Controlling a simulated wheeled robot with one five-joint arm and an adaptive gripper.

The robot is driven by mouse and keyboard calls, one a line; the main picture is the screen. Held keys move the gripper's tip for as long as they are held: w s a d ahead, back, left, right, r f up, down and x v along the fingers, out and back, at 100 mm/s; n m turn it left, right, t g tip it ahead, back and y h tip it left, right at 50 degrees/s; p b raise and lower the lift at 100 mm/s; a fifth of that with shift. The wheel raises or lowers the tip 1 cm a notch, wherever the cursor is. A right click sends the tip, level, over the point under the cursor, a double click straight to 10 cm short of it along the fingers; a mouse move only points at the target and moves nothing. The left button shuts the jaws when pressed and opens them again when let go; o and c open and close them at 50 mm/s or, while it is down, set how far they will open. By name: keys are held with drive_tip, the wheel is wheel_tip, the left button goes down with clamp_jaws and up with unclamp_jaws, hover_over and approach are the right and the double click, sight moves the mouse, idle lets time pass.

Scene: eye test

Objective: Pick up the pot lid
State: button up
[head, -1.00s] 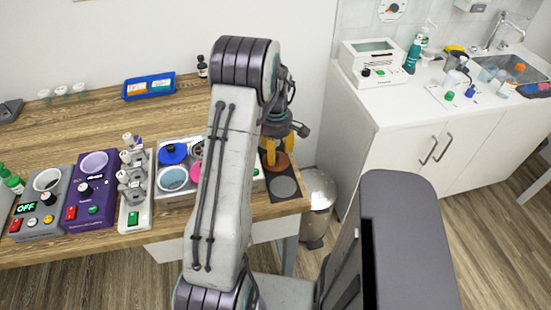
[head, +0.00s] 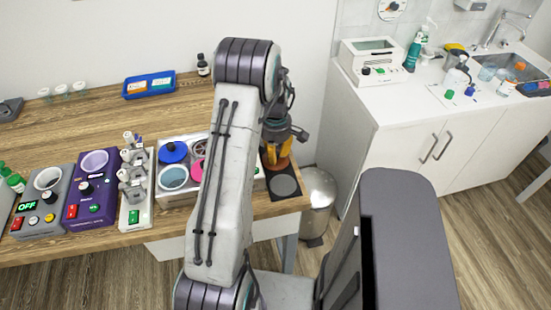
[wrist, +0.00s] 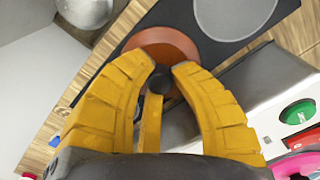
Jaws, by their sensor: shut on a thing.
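The pot lid is a reddish-brown disc with a dark knob; in the wrist view the lid (wrist: 162,40) lies at the fingertips, over a black mat (wrist: 207,42). My gripper (wrist: 166,68) has its yellow fingers shut on the lid at its knob (wrist: 160,80). In the head view my gripper (head: 281,152) points down at the table's right end, and its fingers hide most of the lid. I cannot tell whether the lid still touches the mat.
A grey disc (head: 284,186) marks the mat's front half. A white unit with round blue and pink lids (head: 172,153) stands left of my arm. Further left are a white stand (head: 136,190) and a purple device (head: 88,203). A metal bin (head: 318,205) stands off the table's right edge.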

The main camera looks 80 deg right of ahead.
clamp_jaws()
drive_tip(key=shift+r, duration=0.1)
